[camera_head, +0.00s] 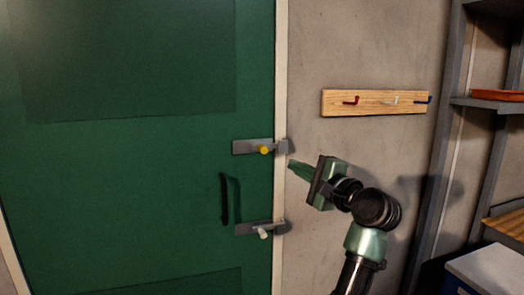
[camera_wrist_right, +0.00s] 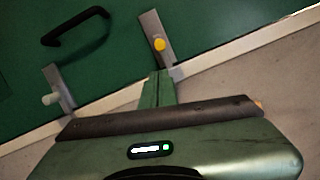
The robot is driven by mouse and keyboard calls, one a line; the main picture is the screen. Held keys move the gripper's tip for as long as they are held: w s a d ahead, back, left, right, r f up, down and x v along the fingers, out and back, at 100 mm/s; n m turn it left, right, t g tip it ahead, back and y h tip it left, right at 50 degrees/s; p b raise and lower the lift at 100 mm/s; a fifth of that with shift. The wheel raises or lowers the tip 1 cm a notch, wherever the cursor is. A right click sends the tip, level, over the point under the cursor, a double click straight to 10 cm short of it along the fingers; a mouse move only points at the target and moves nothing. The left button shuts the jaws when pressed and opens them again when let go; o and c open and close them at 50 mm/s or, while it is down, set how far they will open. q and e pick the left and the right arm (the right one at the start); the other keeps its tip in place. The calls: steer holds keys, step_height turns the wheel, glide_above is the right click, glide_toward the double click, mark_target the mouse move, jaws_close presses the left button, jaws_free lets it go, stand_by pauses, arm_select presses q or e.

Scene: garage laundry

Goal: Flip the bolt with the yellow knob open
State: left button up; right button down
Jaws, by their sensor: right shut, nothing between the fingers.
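The bolt with the yellow knob (camera_head: 264,150) is the upper of two bolts on the green door (camera_head: 130,150). Its grey plate (camera_head: 243,147) sits at the door's right edge, and its bar reaches across the pale frame to a grey keeper (camera_head: 281,146). In the right wrist view the yellow knob (camera_wrist_right: 159,45) is just beyond the fingertips. My right gripper (camera_head: 294,165) is shut and empty, to the right of and slightly below this bolt, pointing left. In the wrist view its fingers (camera_wrist_right: 160,82) show together, apart from the knob. My left gripper is not in view.
A second bolt with a whitish knob (camera_head: 262,233) is lower on the door, beside a black handle (camera_head: 224,198). A wooden hook rail (camera_head: 340,103) is on the wall above my right arm. Grey shelving (camera_head: 455,130) and a blue-and-white box (camera_head: 490,268) stand at the right.

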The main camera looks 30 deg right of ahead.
mark_target(264, 153)
steer(key=shift+s+r, duration=0.25)
steer(key=shift+d, duration=0.1)
steer(key=w+p, duration=0.1)
steer(key=w, duration=0.2)
steer(key=w+p, duration=0.1)
steer(key=w, duration=0.2)
steer(key=w+p, duration=0.1)
steer(key=w, duration=0.3)
steer(key=shift+r, duration=0.25)
steer(key=a, duration=0.1)
steer(key=a+p, duration=0.1)
steer(key=a, duration=0.1)
steer(key=shift+w+r, duration=0.1)
steer(key=shift+w, duration=0.3)
steer(key=shift+a, duration=0.25)
